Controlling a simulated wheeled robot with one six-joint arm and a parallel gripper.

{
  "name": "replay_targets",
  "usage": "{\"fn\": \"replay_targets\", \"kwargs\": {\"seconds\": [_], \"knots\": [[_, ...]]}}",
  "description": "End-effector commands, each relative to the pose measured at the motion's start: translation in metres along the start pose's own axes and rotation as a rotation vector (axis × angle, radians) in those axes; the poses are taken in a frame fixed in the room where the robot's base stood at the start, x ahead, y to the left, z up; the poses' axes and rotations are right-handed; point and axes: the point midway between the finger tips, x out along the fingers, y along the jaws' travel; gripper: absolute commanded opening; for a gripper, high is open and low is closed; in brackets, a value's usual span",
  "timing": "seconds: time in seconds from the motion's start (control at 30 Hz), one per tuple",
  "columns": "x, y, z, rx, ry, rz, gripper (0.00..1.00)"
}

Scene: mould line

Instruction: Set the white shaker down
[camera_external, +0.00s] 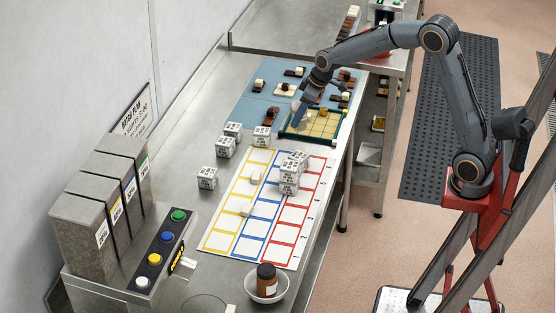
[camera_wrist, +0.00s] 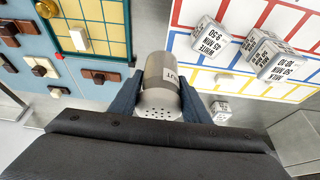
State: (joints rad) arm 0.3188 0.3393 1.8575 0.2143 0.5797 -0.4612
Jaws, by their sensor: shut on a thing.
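The shaker (camera_wrist: 160,72) is a silver-grey cylinder with a perforated end and a partly visible white label in the wrist view. My gripper (camera_wrist: 160,97) is shut on it, with one dark finger on each side. In the external view, my gripper (camera_external: 300,120) is at the left side of the green-framed tray with a yellow grid (camera_external: 322,127). The shaker is hard to make out there, and I cannot tell whether its lower end touches anything.
A blue mat (camera_external: 253,98) with brown and white pieces surrounds the tray. A sheet of coloured squares (camera_external: 247,226) carries white printed cubes (camera_external: 289,187); several more cubes stand beside it. Grey bins (camera_external: 78,225) and a button panel (camera_external: 160,248) stand at left.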

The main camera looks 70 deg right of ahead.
Motion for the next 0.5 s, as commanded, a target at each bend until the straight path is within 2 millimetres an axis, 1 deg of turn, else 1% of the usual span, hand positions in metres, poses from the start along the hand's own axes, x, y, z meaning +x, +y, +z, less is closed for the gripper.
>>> {"fn": "replay_targets", "kwargs": {"seconds": [0.03,0.1,0.17,0.23,0.5], "knots": [[-0.004,0.011,0.007,0.021,0.001,0.009,0.18],[-0.006,0.021,0.014,0.04,0.002,0.018,0.18],[-0.006,0.026,0.019,0.051,0.001,0.022,0.18],[-0.003,0.029,0.024,0.058,-0.002,0.024,0.18],[0.038,0.029,0.042,0.06,-0.003,0.024,0.18]]}}
